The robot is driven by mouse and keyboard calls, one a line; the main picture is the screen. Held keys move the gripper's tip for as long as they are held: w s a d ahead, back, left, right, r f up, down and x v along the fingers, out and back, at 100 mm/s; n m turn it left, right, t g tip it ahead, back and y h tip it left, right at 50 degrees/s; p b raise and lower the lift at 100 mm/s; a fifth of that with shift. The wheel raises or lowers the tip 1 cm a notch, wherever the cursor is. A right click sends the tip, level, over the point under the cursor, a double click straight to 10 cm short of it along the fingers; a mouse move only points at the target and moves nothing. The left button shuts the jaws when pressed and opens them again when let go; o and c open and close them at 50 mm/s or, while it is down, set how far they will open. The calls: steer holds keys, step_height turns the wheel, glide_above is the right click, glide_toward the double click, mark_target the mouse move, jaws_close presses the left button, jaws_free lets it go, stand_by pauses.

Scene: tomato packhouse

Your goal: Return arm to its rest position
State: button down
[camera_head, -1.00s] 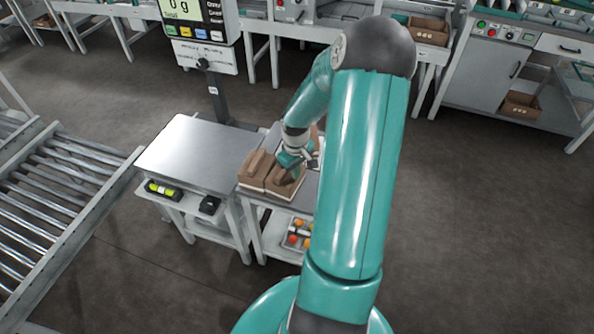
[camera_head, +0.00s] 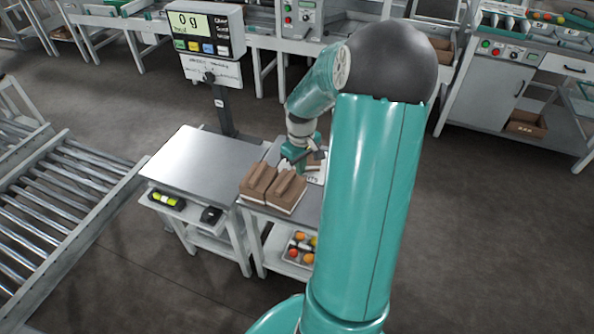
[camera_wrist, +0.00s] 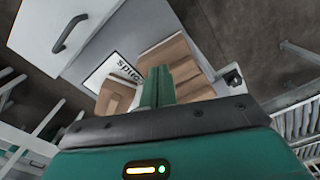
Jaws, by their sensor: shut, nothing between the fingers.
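My teal arm reaches forward over the floor, its wrist bent down above a small side table (camera_head: 262,206). My gripper (camera_head: 300,160) is above the far part of that table, just behind two brown cardboard cartons (camera_head: 273,185). In the wrist view, my gripper (camera_wrist: 157,85) shows as two teal fingers pressed together with nothing between them. The brown cartons (camera_wrist: 182,62) lie beyond the fingertips. Whether the fingers clear the cartons' edges is hard to tell. My upper arm hides the right side of the table.
A steel-topped scale table (camera_head: 200,160) stands left of the cartons, with a display (camera_head: 208,30) reading 0 g on a post. A roller conveyor (camera_head: 60,210) is at left. A tray of tomatoes (camera_head: 299,249) sits on the lower shelf. Floor at right is open.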

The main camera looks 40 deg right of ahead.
steer(key=shift+r, duration=0.15)
steer(key=w+a+r+h, duration=0.1)
steer(key=a+r+h, duration=0.1)
steer(key=a+r, duration=0.75)
steer(key=s+a+r+t, duration=0.2)
steer(key=s+a+r, duration=0.1)
steer(key=a, duration=0.4)
steer(key=s+a+r+t+y, duration=0.1)
steer(key=s+a+r, duration=0.3)
steer(key=a, duration=0.3)
steer(key=s+a+r+t+y, duration=0.1)
steer(key=s+a+r, duration=0.3)
steer(key=a, duration=0.4)
steer(key=shift+r+t, duration=0.65)
steer(key=shift+t, duration=0.15)
